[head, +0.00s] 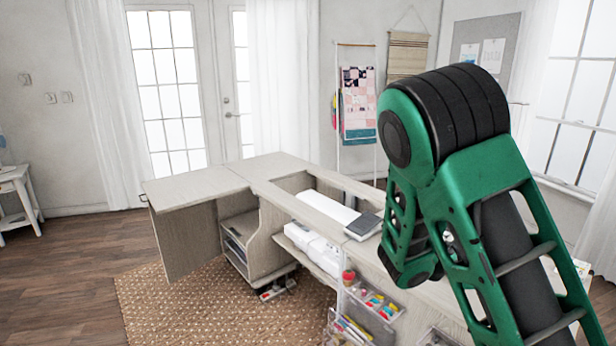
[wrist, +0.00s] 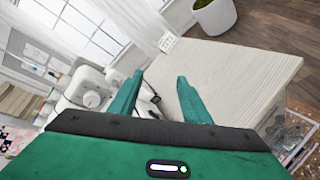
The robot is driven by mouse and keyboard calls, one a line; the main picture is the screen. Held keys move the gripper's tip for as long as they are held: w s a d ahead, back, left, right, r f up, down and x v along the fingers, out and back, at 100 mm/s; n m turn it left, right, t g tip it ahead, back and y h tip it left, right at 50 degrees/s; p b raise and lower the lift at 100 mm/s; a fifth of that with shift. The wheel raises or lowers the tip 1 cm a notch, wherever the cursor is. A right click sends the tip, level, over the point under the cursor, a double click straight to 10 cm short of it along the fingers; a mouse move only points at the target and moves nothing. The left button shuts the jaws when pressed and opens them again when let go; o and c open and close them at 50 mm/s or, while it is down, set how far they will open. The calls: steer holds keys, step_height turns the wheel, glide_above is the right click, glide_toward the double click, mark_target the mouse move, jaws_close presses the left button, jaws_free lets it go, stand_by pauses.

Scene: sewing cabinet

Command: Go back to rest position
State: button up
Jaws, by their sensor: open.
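My gripper (wrist: 158,98) shows in the wrist view with its two green fingers apart and nothing between them. Beyond the fingers are a pale wooden cabinet top (wrist: 225,72) and a white sewing machine (wrist: 88,88). In the head view my green arm is raised and folded on the right side, and the gripper itself is not seen there. The sewing cabinet (head: 195,183) stands in the middle of the head view with its left leaf spread out. My arm hides part of the cabinet's right side.
Clear bins (head: 375,302) with colourful supplies hang on the cabinet's near side. A woven rug (head: 165,305) lies under it. Wooden floor (head: 60,255) is open at the left. A small white table (head: 20,190) stands at the far left. A plant pot (wrist: 214,17) is beyond the cabinet top.

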steer(key=s+d+f+m+g+y, duration=0.25)
steer(key=s+m+g+y, duration=0.35)
steer(key=s+m, duration=0.8)
steer(key=s+a+r+m+y, duration=0.1)
steer(key=s+a+y, duration=0.1)
steer(key=s, duration=0.4)
steer(key=s+a+r+m+y, duration=0.1)
steer(key=s+a+r+y, duration=0.1)
steer(key=s+a, duration=0.3)
steer(key=s+a+r+m+y, duration=0.2)
steer(key=s+a+y, duration=0.1)
steer(key=s, duration=0.4)
steer(key=shift+a+r+t+y, duration=0.25)
steer(key=shift+a+t+y, duration=0.05)
steer(key=shift+a+t, duration=0.15)
steer(key=shift+s, duration=0.1)
steer(key=shift+w+f, duration=0.25)
steer(key=shift+w, duration=0.35)
